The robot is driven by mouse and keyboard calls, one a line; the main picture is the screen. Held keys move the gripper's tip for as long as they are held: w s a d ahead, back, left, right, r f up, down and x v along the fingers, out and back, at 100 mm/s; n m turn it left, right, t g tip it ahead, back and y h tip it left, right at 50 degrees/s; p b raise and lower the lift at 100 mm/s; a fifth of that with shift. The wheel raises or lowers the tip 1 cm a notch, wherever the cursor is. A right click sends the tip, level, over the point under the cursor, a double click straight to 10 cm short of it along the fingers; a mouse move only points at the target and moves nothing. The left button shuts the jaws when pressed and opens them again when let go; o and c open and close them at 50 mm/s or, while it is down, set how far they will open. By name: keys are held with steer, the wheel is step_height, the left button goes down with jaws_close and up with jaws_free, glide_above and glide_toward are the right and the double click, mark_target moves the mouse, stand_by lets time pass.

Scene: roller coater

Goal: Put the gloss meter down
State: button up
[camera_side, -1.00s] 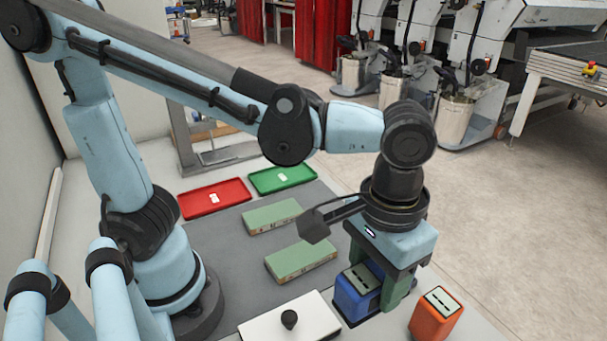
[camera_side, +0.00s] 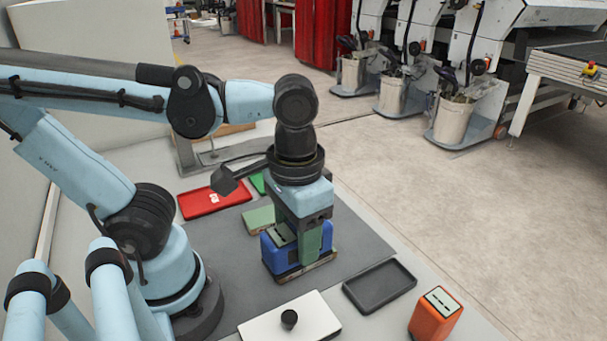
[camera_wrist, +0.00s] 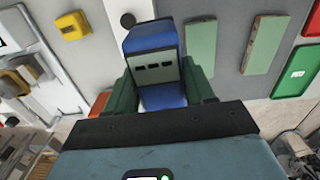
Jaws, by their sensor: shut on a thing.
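The gloss meter is a blue box with a grey face (camera_side: 282,253), held upright by my gripper (camera_side: 300,248). The wrist view shows it (camera_wrist: 152,40) between the two green fingers (camera_wrist: 160,92), which are shut on it. In the side view it is over or at the nearer green panel (camera_side: 312,273), which is mostly hidden behind it. I cannot tell whether its base touches the panel. The farther green panel (camera_side: 258,218) shows partly. Both panels also show in the wrist view, the one beside the meter (camera_wrist: 200,45) and the other (camera_wrist: 265,45).
An empty black tray (camera_side: 380,286) lies right of the grey mat (camera_side: 235,290). An orange device (camera_side: 435,313) stands beyond it at front right. A white plate with a black knob (camera_side: 290,320) lies in front. A red tray (camera_side: 212,202) and a green tray (camera_side: 257,184) lie behind.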

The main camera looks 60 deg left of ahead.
steer(key=w+a+f, duration=0.1)
steer(key=a+f, duration=0.1)
steer(key=w+a+f, duration=0.1)
steer(key=w+a, duration=0.1)
steer(key=a, duration=0.1)
steer(key=w+a+f, duration=0.2)
steer(key=a, duration=0.1)
steer(key=shift+f, duration=2.35)
steer(key=shift+f, duration=0.1)
steer(key=o, duration=1.3)
step_height(320, 180, up, 12)
steer(key=shift+w+a+f+t, duration=0.1)
steer(key=shift+w+f+t, duration=0.25)
steer(key=shift+w+t, duration=0.7)
steer(key=shift+w+a+f+t, duration=0.1)
steer(key=shift+w+f+t, duration=0.45)
steer(key=shift+t, duration=0.8)
steer(key=shift+w+a+f+t, duration=0.1)
steer(key=shift+w+f+t, duration=0.1)
steer(key=shift+w+t, duration=0.9)
